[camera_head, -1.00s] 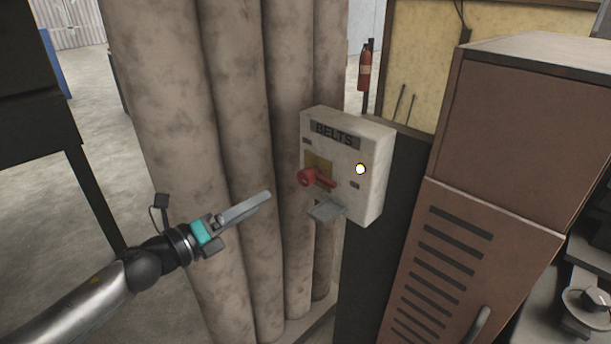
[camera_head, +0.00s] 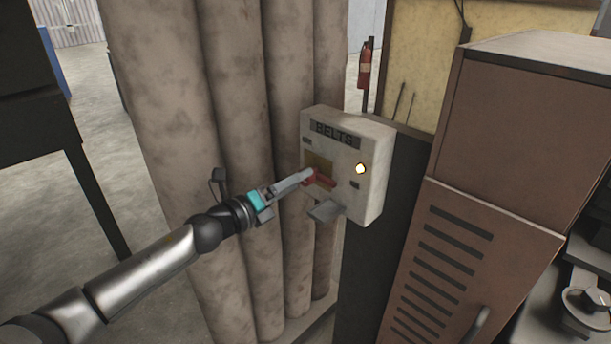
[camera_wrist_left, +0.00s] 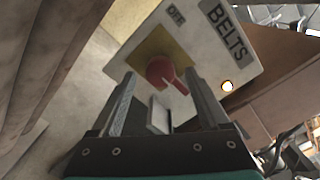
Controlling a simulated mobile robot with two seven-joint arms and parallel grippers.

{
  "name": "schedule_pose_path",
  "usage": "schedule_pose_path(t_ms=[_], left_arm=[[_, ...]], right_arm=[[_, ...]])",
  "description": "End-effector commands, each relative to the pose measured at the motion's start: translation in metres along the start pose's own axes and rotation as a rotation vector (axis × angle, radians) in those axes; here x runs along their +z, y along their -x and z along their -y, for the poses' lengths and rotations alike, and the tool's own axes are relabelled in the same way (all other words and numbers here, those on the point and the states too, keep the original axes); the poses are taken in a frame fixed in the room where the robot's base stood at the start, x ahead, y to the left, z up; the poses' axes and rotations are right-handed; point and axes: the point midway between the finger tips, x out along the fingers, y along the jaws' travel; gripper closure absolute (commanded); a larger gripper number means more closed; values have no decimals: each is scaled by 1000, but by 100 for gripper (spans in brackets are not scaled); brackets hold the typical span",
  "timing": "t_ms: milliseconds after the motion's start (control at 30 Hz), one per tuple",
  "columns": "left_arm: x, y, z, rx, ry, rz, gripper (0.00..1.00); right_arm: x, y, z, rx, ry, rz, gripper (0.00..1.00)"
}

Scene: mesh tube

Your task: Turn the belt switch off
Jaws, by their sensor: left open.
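The white belt switch box (camera_head: 358,150), labelled BELTS, is right of centre in the head view. Its red rotary handle (camera_head: 325,181) sits on a yellow plate, and a yellow-white light glows on the box. My left gripper (camera_head: 309,174) points at the handle, its tips beside it in the head view. In the left wrist view the open fingers (camera_wrist_left: 158,95) stand on either side of the red handle (camera_wrist_left: 165,74), with the hub between them. I cannot tell whether they touch it. An OFF label (camera_wrist_left: 176,14) shows near the box's edge. My right gripper is not in view.
Thick dusty vertical tubes (camera_head: 240,110) stand left of and behind the box. A grey tab (camera_head: 325,211) juts out below the handle. A brown cabinet (camera_head: 500,150) stands close on the right. A red fire extinguisher (camera_head: 365,68) hangs behind.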

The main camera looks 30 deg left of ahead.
Motion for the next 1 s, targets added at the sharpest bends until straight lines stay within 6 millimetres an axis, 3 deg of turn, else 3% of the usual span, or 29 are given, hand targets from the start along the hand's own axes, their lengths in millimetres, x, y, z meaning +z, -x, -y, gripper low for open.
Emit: schedule_pose_path(t_ms=[300,767,1000], left_arm=[[1,-30,0,-1,-1,1,21],[0,-37,0,0,-1,-1,21],[0,-37,0,0,-1,-1,47]], right_arm=[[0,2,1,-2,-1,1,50],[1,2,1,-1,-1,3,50],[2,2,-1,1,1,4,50]])
